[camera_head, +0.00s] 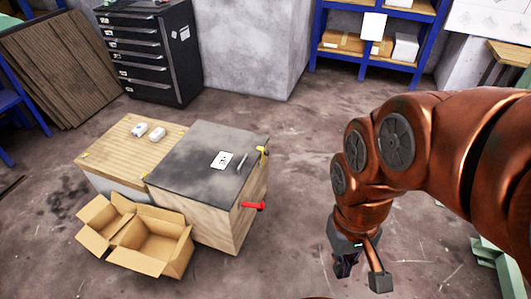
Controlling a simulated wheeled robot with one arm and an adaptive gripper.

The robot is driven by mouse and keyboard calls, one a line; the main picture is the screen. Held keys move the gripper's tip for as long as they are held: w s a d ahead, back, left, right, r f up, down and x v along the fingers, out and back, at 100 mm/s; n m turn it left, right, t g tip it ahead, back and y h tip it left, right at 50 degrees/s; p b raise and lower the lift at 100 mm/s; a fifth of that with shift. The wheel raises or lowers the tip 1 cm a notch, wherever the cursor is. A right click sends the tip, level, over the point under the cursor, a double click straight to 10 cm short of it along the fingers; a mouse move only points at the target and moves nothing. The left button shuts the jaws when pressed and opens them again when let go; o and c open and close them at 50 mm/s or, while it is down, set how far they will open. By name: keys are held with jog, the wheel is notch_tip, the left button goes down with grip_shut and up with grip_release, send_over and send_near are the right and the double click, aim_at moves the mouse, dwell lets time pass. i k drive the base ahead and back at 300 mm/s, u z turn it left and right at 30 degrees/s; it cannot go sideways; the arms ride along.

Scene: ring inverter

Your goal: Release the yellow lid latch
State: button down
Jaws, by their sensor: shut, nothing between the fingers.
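The yellow lid latch (262,153) sits at the right edge of the dark lid (195,155), on top of a wooden box (222,220). A small grey handle-like part (242,163) lies on the lid just left of the latch. A red handle (253,206) sticks out from the box's side below it. My gripper (347,262) hangs from the copper arm at the right, pointing down. It is shut and empty, well to the right of the box and apart from the latch. The lid lies flat on the box.
A lighter wooden crate (120,150) with two small white objects (148,132) adjoins the box on the left. An open cardboard box (137,240) stands in front. A black drawer cabinet (150,50) and blue shelving (365,62) stand behind. Floor right of the box is clear.

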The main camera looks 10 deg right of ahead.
aim_at(267, 153)
jog(key=z, duration=0.1)
jog(key=i, duration=1.05)
jog(key=u, duration=0.3)
